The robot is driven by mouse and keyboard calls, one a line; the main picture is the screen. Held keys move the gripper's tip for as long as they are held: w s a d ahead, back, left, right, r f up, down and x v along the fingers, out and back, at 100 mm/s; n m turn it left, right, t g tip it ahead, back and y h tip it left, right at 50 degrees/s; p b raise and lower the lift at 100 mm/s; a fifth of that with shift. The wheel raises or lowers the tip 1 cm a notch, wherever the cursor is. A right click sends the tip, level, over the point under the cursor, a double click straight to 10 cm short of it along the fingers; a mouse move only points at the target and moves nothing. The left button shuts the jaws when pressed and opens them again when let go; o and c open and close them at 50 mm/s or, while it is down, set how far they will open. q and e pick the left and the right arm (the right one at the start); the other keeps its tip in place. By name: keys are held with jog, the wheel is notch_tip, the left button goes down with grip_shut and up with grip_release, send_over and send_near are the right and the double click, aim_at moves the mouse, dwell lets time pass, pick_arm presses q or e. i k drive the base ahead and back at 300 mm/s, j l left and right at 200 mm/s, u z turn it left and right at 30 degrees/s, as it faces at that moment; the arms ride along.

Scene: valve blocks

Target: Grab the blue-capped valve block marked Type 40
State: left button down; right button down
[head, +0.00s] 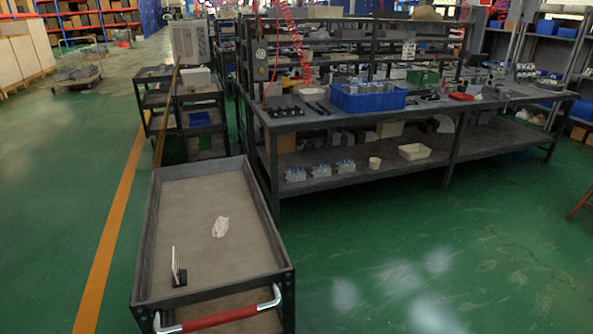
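Three small silver-grey blocks with blue on top sit in a row on the lower shelf of the long workbench: a left one (296,174), a middle one (320,170) and a right one (345,166). They look like blue-capped valve blocks. Any type marking is too small to read, so I cannot tell which is Type 40. Neither of my grippers is in view.
The workbench (275,123) carries a blue bin (367,97). Green floor is clear at the front right.

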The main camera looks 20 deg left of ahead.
aim_at(296, 174)
jog(key=i+l+u, duration=0.25)
jog(key=i+u, duration=0.15)
jog(key=i, duration=0.2)
jog(key=i+l+u, duration=0.4)
jog(key=i+l, duration=0.05)
jog(key=i, duration=0.1)
